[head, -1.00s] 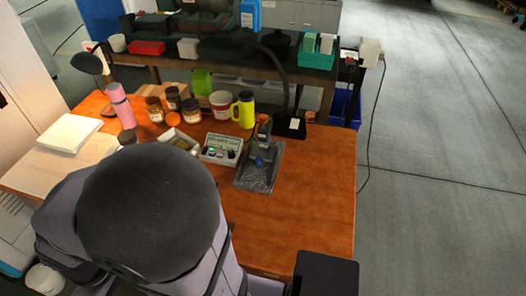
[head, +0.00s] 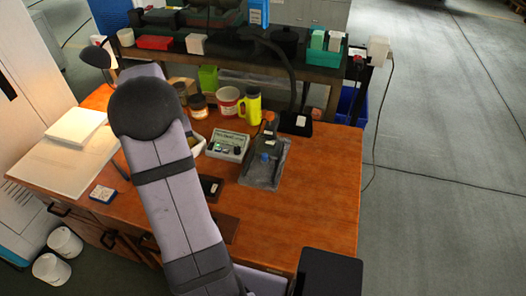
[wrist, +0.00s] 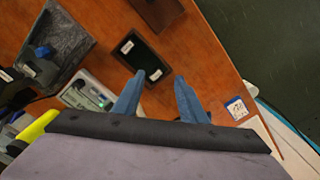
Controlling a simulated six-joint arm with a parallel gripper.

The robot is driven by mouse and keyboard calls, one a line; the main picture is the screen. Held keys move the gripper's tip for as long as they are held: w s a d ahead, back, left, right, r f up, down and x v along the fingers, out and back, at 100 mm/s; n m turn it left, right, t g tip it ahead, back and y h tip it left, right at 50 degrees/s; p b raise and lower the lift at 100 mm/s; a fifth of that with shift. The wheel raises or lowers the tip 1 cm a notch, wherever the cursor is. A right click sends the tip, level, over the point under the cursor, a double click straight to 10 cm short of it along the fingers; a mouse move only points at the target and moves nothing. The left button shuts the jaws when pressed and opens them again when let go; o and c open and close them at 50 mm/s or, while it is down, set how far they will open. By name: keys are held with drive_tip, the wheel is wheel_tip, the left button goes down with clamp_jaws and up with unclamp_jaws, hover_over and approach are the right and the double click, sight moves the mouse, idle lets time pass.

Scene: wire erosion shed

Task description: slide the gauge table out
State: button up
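What I take to be the gauge table is a dark grey, stone-like base (head: 262,172) with a raised stand and a blue knob (head: 264,157) on it. It stands on the wooden bench, right of middle in the head view. The base also shows at the upper left of the wrist view (wrist: 69,57), partly cut off. My gripper (wrist: 160,76) shows two blue fingers, spread apart with nothing between them. It is over the bench, to the right of the base in the wrist view and apart from it. My arm hides the gripper in the head view.
A grey readout box (head: 228,146) sits just left of the base. A small black tray (head: 210,188) and a brown board (head: 227,228) lie nearer the front. The bench's right side is clear.

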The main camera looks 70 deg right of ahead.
drive_tip(key=s+d+f+m, duration=0.2)
drive_tip(key=s+d+m, duration=0.2)
drive_tip(key=s+d, duration=0.9)
drive_tip(key=m, duration=0.2)
hover_over(265, 155)
drive_tip(key=shift+f, duration=0.7)
drive_tip(key=shift+w+f+p, duration=0.1)
drive_tip(key=shift+f+p, duration=1.2)
drive_tip(key=shift+f, duration=2.35)
clamp_jaws()
